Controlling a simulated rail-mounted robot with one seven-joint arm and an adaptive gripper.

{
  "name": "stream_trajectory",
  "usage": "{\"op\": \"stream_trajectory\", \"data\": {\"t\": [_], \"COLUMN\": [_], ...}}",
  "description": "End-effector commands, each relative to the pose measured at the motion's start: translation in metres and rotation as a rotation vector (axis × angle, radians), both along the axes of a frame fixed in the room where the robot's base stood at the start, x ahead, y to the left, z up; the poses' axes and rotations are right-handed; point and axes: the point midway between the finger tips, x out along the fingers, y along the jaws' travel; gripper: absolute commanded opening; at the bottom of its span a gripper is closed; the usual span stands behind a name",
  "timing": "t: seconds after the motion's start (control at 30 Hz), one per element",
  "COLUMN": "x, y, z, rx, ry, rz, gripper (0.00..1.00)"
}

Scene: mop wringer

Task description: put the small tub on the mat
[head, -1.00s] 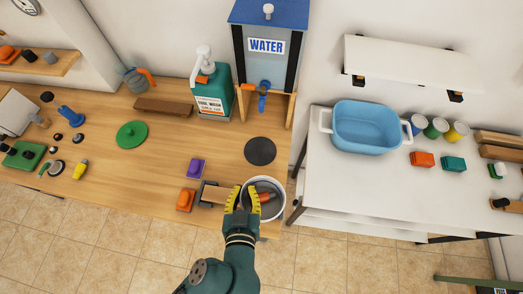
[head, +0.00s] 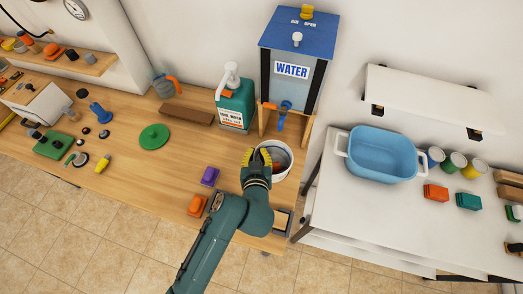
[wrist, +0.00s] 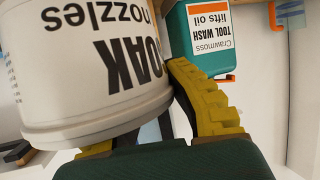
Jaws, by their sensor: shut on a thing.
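The small tub (head: 283,155) is white, with dark lettering on its side and an orange thing inside. It is below the blue tap at the bench's right end. My gripper (head: 258,158) is shut on its near-left wall. In the wrist view the tub (wrist: 85,75) fills the upper left, and one yellow finger (wrist: 207,100) shows beside it. The round dark mat does not show now; the tub and my gripper cover that area. I cannot tell whether the tub rests on it or hangs above it.
The water dispenser (head: 292,85) with its blue tap (head: 283,110) stands just behind the tub. A green soap jug (head: 236,105) stands to the left. A purple block (head: 210,176) and an orange block (head: 197,205) lie left of my arm. A blue basin (head: 380,155) is on the white table.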

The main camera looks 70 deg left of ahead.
Motion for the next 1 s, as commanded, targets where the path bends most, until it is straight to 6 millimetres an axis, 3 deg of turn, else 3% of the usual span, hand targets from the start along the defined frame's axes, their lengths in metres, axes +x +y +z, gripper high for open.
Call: {"op": "stream_trajectory", "data": {"t": [0.37, 0.67, 0.87, 1.0], "x": [0.023, 0.022, 0.022, 0.025], "y": [0.035, 0.034, 0.034, 0.038], "z": [-0.001, -0.026, -0.064, -0.070], "rx": [-0.001, -0.001, -0.001, 0.001], "ry": [0.000, 0.001, 0.002, -0.002], "rz": [0.000, -0.001, -0.001, 0.000], "gripper": [0.00, 0.00, 0.00, 0.00]}}
